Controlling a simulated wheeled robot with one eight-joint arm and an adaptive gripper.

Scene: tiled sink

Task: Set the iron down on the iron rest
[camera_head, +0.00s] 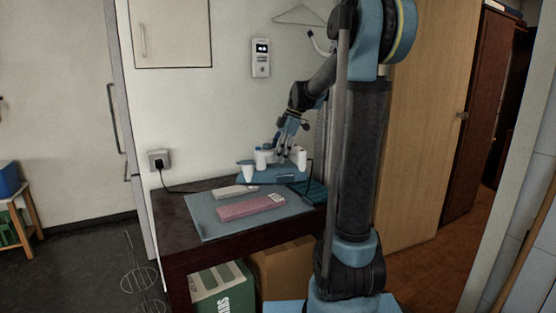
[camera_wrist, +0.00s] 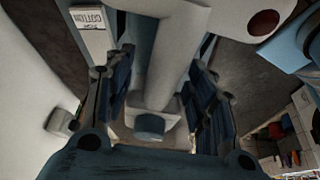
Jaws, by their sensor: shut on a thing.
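My gripper (camera_head: 283,143) is at the back of the dark table. In the wrist view, its two blue fingers (camera_wrist: 160,105) are closed around the white handle of the iron (camera_wrist: 172,55), which has a blue round end. In the head view the iron is small and partly hidden by my fingers, so I cannot tell whether it touches what is below. A blue base (camera_head: 258,178) with white upright parts lies under and around my gripper. A teal flat piece (camera_head: 316,191) is to its right. I cannot tell for certain which of these is the iron rest.
A black cord runs from the wall socket (camera_head: 159,159) along the table's back. Boxes stand below.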

